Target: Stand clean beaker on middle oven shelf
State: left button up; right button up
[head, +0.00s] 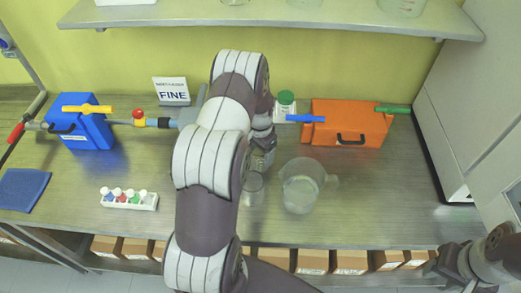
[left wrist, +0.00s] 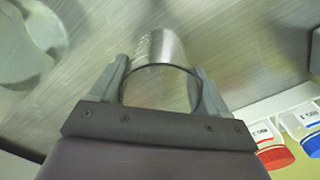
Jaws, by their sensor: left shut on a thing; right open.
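A clear glass beaker (head: 253,188) is on or just above the bench, left of a larger glass jug; I cannot tell whether its base touches. My left gripper (head: 259,163) is shut on it, mostly hidden behind my own arm in the head view. In the left wrist view the beaker (left wrist: 160,48) sits between the two fingers of the left gripper (left wrist: 158,82) and looks empty. My right gripper (head: 462,265) is open at the lower right, away from the beaker. A tall white cabinet (head: 470,60) stands at the right; no oven shelf is visible.
The glass jug (head: 300,190) stands close to the beaker's right. An orange case (head: 347,123) and a green-capped bottle (head: 286,105) are behind. A vial rack (head: 130,200) and a blue case (head: 80,125) are left. Bench right of the jug is clear.

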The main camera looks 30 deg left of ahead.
pick_arm(q)
jog(key=shift+s+d, duration=0.1)
jog(key=shift+s, duration=0.1)
jog(key=o, duration=1.1)
